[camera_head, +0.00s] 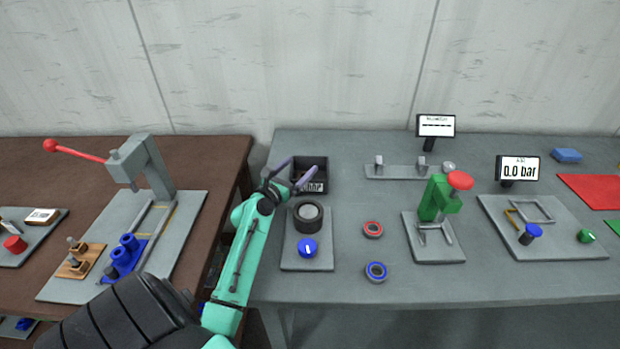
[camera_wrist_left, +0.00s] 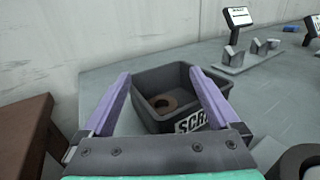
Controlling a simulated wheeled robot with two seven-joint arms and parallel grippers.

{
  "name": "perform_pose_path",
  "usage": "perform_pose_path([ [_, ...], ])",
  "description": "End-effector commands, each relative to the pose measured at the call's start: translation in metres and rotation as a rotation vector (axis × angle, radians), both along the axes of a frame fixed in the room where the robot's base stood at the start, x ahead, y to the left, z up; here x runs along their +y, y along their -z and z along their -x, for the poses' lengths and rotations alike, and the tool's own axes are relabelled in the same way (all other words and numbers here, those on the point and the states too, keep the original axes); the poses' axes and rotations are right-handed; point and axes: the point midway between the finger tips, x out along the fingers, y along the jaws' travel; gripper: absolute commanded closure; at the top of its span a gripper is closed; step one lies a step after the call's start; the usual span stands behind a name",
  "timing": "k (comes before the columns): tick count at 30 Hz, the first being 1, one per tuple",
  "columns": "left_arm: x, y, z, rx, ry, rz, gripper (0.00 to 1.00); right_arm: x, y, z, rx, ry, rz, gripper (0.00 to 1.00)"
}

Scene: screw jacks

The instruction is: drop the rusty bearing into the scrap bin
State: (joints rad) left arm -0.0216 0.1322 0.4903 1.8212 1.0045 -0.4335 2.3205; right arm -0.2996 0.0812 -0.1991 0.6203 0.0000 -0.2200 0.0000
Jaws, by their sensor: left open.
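The scrap bin (camera_head: 322,168) is a small dark open box with a white label, at the back left of the grey table. In the left wrist view, the bin (camera_wrist_left: 222,84) shows between and beyond my fingers. A brown ring, the rusty bearing (camera_wrist_left: 164,104), lies inside the bin, apparently on its floor. My left gripper (camera_head: 292,171) is at the bin, its purple fingers spread apart with nothing between them. In the left wrist view the open fingers (camera_wrist_left: 160,76) point over the bin. My right gripper is not in view.
A plate with a black round fixture (camera_head: 308,217) and blue knob (camera_head: 308,248) stands in front of the bin. A red ring (camera_head: 373,229) and a blue ring (camera_head: 376,271) lie to its right. A green press (camera_head: 437,199) stands further right. A brown table (camera_head: 214,150) is at left.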

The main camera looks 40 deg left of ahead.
Motion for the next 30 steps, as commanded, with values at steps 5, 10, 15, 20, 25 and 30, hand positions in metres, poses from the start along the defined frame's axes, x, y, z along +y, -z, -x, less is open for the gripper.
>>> perform_pose_path([
  [5,-0.004,0.003,0.036,0.001,-0.002,0.001,0.05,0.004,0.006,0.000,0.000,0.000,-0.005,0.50],
  [10,-0.009,0.003,0.075,0.003,-0.002,-0.002,0.05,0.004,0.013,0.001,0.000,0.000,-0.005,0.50],
  [15,-0.014,0.004,0.113,0.003,-0.002,-0.001,0.05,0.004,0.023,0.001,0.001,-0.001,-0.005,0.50],
  [20,-0.017,0.001,0.131,0.000,-0.001,-0.001,0.05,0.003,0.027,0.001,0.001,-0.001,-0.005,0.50],
  [25,-0.017,0.000,0.133,0.000,-0.001,-0.001,0.05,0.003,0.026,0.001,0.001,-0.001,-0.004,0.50],
  [30,-0.017,-0.001,0.133,0.000,-0.001,-0.001,0.05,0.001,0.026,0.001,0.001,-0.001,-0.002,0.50],
])
